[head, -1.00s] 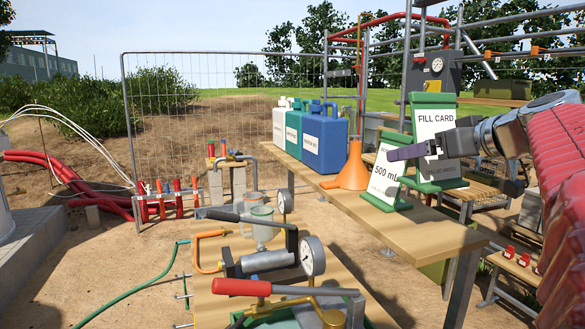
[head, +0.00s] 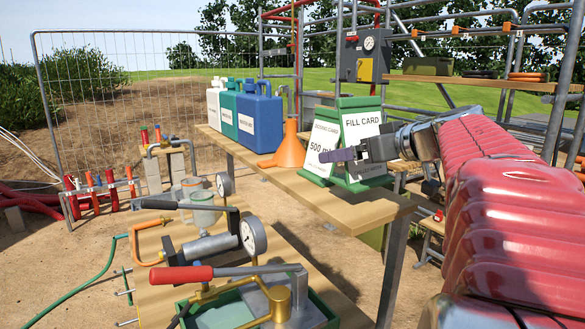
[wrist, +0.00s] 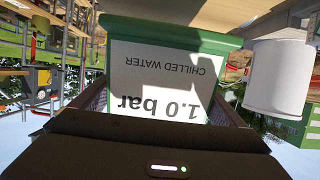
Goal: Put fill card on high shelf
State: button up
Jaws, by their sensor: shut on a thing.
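The fill card (head: 362,128), a white panel in a green A-shaped stand, is at the right part of the wooden bench in the head view. My gripper (head: 346,153) reaches in from the right, across its lower face, and is shut on it. In the wrist view the card (wrist: 165,75) fills the middle between my jaws, upside down, reading "chilled water 1.0 bar". I cannot tell whether its base touches the bench. The dosing card (head: 322,140), reading "500 mL", stands close to its left. A high wooden shelf (head: 455,83) is at the back right.
An orange funnel (head: 289,150) and several jugs (head: 260,122) stand on the bench (head: 385,206). A pump with a gauge (head: 253,236) is in front.

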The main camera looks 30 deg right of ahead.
aim_at(354, 170)
jog(key=shift+f, duration=2.1)
jog(key=o, duration=0.8)
jog(key=shift+f, duration=0.1)
jog(key=shift+c, duration=0.2)
jog(key=shift+s+r, duration=0.3)
jog(key=shift+s, duration=0.15)
jog(key=v, duration=1.1)
